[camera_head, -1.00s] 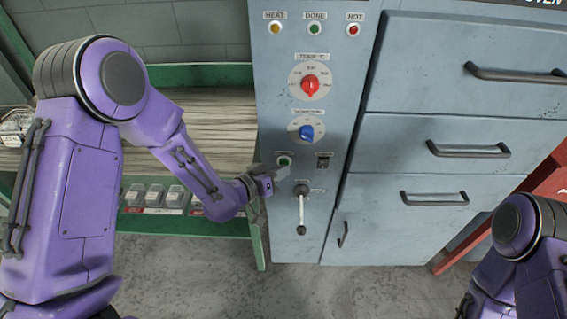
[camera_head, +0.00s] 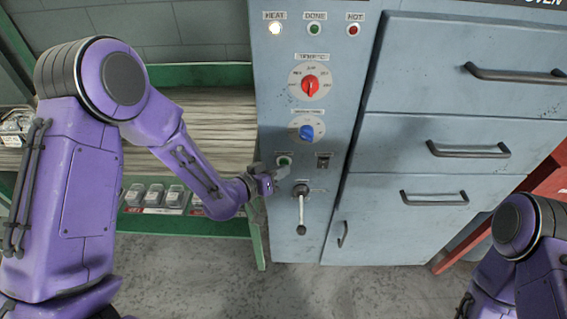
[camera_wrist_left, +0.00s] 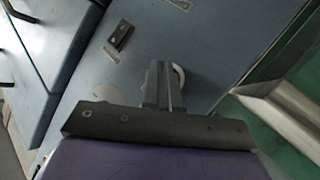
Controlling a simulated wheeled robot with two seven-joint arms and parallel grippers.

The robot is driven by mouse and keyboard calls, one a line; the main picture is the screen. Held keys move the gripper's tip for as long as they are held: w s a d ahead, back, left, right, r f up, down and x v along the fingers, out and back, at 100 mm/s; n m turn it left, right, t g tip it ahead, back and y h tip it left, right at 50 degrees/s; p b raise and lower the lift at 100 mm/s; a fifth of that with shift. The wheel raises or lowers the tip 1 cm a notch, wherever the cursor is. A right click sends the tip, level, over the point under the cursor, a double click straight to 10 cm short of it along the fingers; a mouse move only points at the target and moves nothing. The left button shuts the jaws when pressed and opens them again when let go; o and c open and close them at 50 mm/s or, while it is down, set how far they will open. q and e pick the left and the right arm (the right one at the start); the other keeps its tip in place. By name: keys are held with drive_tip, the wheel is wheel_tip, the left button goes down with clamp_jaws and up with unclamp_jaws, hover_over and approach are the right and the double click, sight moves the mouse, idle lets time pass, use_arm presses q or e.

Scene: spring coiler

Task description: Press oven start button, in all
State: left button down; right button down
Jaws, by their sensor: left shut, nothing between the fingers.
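The oven's control panel (camera_head: 275,100) is a blue-grey column in the head view. The green start button (camera_head: 284,161) sits low on it in a pale ring. My left gripper (camera_head: 280,174) is shut and empty, its tip at the button's lower edge. In the left wrist view the shut fingers (camera_wrist_left: 160,84) cover most of the button, and part of its pale ring (camera_wrist_left: 179,76) shows beside them. Whether the tip touches the button is hidden. The HEAT lamp (camera_head: 275,28) glows bright white. My right gripper is out of view; only part of that arm shows at lower right.
A red knob (camera_head: 310,85), a blue knob (camera_head: 306,132), a small switch (camera_head: 323,160) and a lever (camera_head: 301,210) surround the button. Drawers with dark handles (camera_head: 468,150) are to the right. A green rack (camera_head: 200,75) stands left.

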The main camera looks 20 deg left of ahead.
use_arm(q)
drive_tip(key=shift+s+d, duration=0.2)
drive_tip(key=shift+s, duration=0.4)
drive_tip(key=shift+s+d, duration=0.25)
drive_tip(key=shift+s, duration=0.55)
drive_tip(key=shift+s+d, duration=0.2)
drive_tip(key=shift+s, duration=0.6)
drive_tip(key=shift+s+d, duration=0.25)
drive_tip(key=shift+s, duration=0.55)
drive_tip(key=s+a+f+n+g+y, duration=0.25)
drive_tip(key=s+a+f+y, duration=0.2)
drive_tip(key=f, duration=0.25)
drive_tip(key=s+a+f+n+g+y, duration=0.2)
drive_tip(key=s+a+f+n+y, duration=0.1)
drive_tip(key=s+a+f+n, duration=0.25)
drive_tip(key=s+a+f+g+y, duration=0.1)
drive_tip(key=s+a+f+g, duration=0.1)
drive_tip(key=s+f, duration=0.3)
drive_tip(key=s+a+f+m+g+y, duration=0.1)
drive_tip(key=s+a+f+g, duration=0.2)
drive_tip(key=s, duration=0.9)
wheel_tip(320, 180, down, 2)
drive_tip(key=shift+a+f, duration=0.15)
